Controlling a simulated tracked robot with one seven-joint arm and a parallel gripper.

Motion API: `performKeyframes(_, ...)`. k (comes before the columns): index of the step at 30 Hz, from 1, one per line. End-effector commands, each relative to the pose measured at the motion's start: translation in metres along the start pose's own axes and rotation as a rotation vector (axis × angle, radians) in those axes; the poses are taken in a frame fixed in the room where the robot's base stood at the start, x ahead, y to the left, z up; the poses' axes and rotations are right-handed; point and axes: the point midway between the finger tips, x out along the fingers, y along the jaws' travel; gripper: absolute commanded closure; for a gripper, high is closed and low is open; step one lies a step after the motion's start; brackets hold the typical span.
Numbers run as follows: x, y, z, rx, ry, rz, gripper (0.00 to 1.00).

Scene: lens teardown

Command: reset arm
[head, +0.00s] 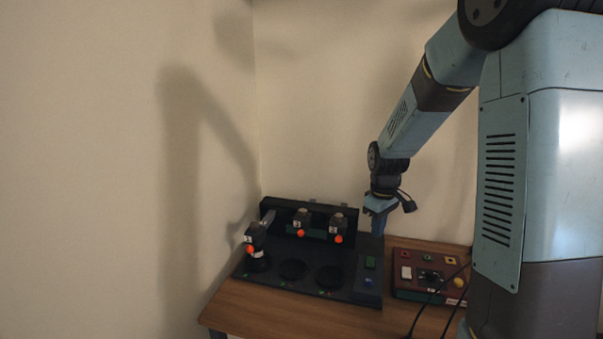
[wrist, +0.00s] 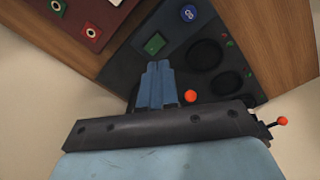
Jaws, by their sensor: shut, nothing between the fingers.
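My gripper (head: 378,229) hangs from my blue arm above the back right part of a dark station board (head: 347,262). Its blue fingers show in the wrist view (wrist: 158,66), closed together with nothing between them. The board carries a green button or screen (head: 370,262), which also shows in the wrist view (wrist: 155,43). Below it is a round blue button (head: 368,282), also in the wrist view (wrist: 188,13). I cannot tell the exact height of the fingers over the board.
Several dark fixtures with orange knobs stand on the board, one at the left (head: 257,262) and two along the back (head: 302,222). A red-brown control box (head: 412,291) with cables sits to the right on the wooden table (head: 250,318). Walls rise close behind and left.

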Motion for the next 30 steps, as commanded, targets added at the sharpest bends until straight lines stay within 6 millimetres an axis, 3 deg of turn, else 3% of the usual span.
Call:
performKeyframes(3,-0.035,-0.011,0.014,0.056,0.034,0.031,1.0)
performKeyframes(15,-0.123,-0.051,0.068,0.256,0.148,0.101,1.0)
performKeyframes(30,-0.19,-0.114,0.149,0.499,0.315,0.142,1.0)
